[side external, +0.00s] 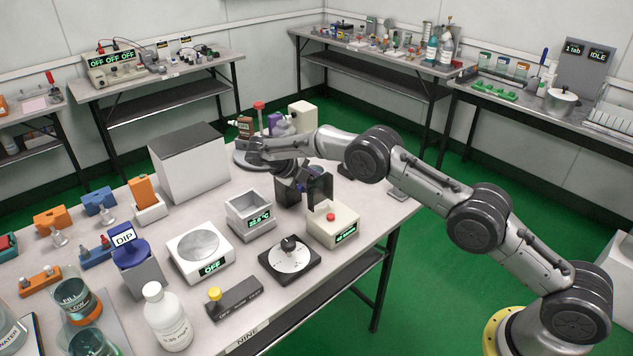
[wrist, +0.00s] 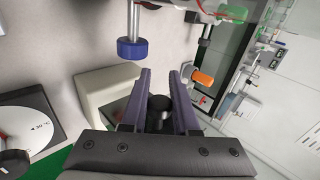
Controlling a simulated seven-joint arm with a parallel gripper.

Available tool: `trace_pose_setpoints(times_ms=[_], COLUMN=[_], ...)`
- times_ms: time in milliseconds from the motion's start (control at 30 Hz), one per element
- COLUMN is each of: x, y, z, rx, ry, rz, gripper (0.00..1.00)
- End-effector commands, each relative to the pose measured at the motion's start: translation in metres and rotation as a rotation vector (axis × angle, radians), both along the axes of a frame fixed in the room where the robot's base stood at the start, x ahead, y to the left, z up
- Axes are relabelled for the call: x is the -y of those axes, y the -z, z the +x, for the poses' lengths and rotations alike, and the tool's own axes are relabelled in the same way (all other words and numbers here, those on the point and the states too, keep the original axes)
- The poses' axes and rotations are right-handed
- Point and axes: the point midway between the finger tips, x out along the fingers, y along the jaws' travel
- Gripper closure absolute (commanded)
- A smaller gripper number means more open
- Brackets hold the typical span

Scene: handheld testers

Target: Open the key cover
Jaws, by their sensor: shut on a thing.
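My gripper (side external: 294,190) points down at the back of the cream tester box (side external: 333,231), which has a red button on top and a small green-lit display in front. A dark upright panel (side external: 321,187) stands at the back of this box, close beside my fingers. In the wrist view, my gripper (wrist: 160,80) has its two dark purple fingers on either side of a dark, round-ended piece (wrist: 160,104) and is shut on it. I cannot tell whether this piece is the key cover. A cream housing (wrist: 100,92) lies left of the fingers. My wrist hides part of the contact.
A grey open-topped box (side external: 250,215) with a display stands left of the tester. A black plate with a white dial (side external: 290,258) and a white scale (side external: 199,251) stand in front. A large white box (side external: 190,163) is behind left. Bare table lies between them.

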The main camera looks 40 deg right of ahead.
Motion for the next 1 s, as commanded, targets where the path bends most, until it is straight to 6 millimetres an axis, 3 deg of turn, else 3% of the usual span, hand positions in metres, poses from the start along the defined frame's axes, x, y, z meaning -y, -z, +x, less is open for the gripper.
trace_pose_setpoints(times_ms=[467, 500, 633, 667, 1000], x=[-0.0001, 0.0, 0.0001, 0.0001, -0.0016], y=[0.0012, 0.0013, 0.0012, 0.0012, -0.001], z=[0.0006, 0.0006, 0.0004, 0.0004, 0.0008], rx=[-0.012, -0.012, -0.012, -0.012, -0.011], ry=[-0.001, -0.001, -0.001, -0.001, 0.0], rz=[0.0, 0.0, 0.0, -0.001, -0.001], gripper=[1.0, 0.68, 0.45, 0.41, 0.41])
